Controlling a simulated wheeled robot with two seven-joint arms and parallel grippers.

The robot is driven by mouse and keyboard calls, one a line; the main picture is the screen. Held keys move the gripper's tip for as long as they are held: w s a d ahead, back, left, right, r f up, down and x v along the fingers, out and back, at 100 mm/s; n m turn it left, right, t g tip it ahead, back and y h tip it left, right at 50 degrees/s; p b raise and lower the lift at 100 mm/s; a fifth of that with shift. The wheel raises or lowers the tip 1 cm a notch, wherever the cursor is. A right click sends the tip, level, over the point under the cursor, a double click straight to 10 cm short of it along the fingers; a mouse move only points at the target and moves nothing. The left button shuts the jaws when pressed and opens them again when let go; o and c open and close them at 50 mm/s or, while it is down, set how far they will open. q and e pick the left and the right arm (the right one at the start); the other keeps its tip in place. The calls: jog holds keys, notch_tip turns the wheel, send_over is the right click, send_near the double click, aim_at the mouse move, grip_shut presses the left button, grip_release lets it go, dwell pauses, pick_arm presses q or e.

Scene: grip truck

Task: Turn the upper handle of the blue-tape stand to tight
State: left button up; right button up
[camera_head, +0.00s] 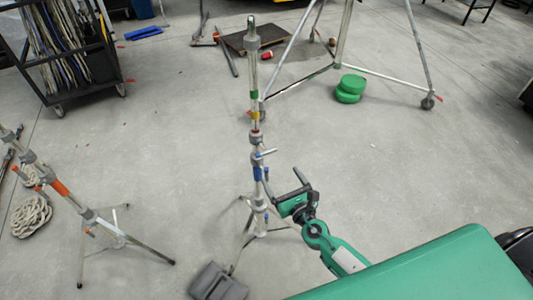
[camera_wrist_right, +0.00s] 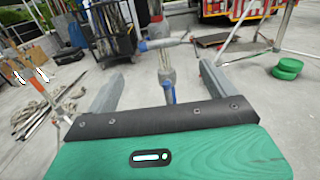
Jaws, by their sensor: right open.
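The blue-tape stand (camera_head: 260,173) stands upright in the middle of the head view, with green, yellow and red bands higher on its pole. Its upper handle (camera_head: 266,153) sticks out sideways just above the blue tape. In the right wrist view the upper handle (camera_wrist_right: 162,43) lies roughly level across the pole, above and beyond the fingertips. A lower blue handle (camera_wrist_right: 168,91) points down between the fingers. My right gripper (camera_head: 281,175) is open and empty, just right of the stand near the blue tape. In its wrist view the fingers (camera_wrist_right: 160,76) flank the pole. My left gripper is not in view.
An orange-tape stand (camera_head: 59,187) is at the left, beside coiled rope (camera_head: 30,216). A grey sandbag (camera_head: 217,283) lies by the blue-tape stand's base. A cable cart (camera_head: 60,50), a larger tripod (camera_head: 385,76) and green discs (camera_head: 350,90) stand farther back.

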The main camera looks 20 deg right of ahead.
aim_at(266, 153)
jog(key=w, duration=0.4)
jog(key=w+a+p, duration=0.1)
jog(key=w, duration=0.7)
jog(key=shift+a, duration=0.3)
jog(key=shift+c, duration=0.2)
jog(key=c, duration=0.9)
